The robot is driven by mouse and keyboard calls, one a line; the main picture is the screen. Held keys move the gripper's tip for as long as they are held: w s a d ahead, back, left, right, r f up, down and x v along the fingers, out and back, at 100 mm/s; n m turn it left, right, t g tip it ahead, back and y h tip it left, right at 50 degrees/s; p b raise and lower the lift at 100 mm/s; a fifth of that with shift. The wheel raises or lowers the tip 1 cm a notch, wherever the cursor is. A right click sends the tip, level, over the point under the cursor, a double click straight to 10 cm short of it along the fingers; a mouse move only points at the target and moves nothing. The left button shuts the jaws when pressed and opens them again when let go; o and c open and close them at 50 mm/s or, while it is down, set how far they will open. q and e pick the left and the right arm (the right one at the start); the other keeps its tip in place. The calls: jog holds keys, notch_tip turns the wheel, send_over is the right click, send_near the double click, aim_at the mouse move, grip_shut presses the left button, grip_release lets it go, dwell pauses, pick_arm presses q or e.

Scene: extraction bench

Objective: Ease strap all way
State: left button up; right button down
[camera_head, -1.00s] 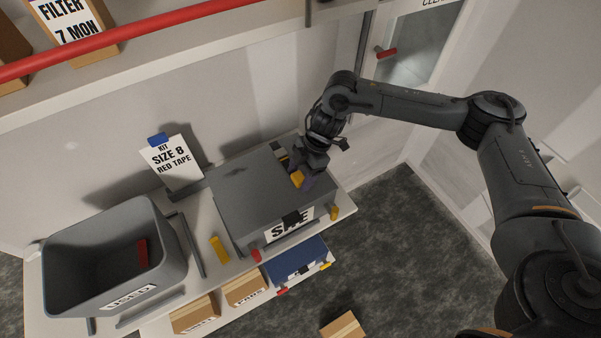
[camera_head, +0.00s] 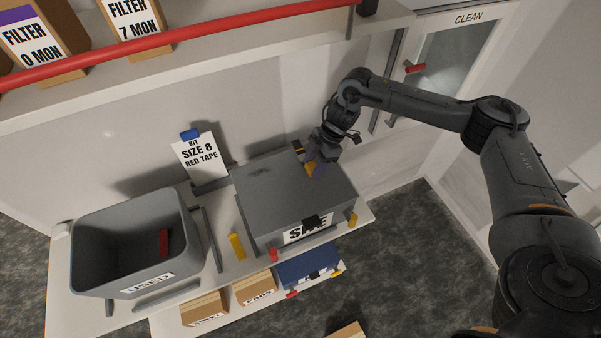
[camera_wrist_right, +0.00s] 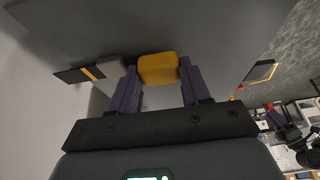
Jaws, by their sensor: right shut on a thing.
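A grey lidded case (camera_head: 275,195) sits on the white bench, with a partly covered white label on its front. A yellow strap tab (camera_head: 310,168) is on its top near the back right. My right gripper (camera_head: 316,171) is over the lid, with its purple fingers shut on the tab. In the wrist view the yellow tab (camera_wrist_right: 158,69) sits between both fingertips. A dark and grey strap piece with a yellow stripe (camera_wrist_right: 92,72) lies to the left of the tab there. Any link between them is hidden. My left gripper is out of view.
A grey USED bin (camera_head: 88,228) with a red piece inside stands left. A kit card (camera_head: 197,153) stands behind. A shelf with a red rail (camera_head: 215,33) overhangs the back. Boxes and a blue case (camera_head: 308,264) sit below. Grey floor is open at right.

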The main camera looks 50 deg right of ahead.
jog(key=shift+f, duration=0.15)
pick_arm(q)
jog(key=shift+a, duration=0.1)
pick_arm(e)
jog(key=shift+w, duration=0.1)
jog(key=c, duration=0.8)
grip_release()
jog(key=shift+o, duration=1.4)
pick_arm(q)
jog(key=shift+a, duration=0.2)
pick_arm(e)
jog(key=shift+a, duration=0.1)
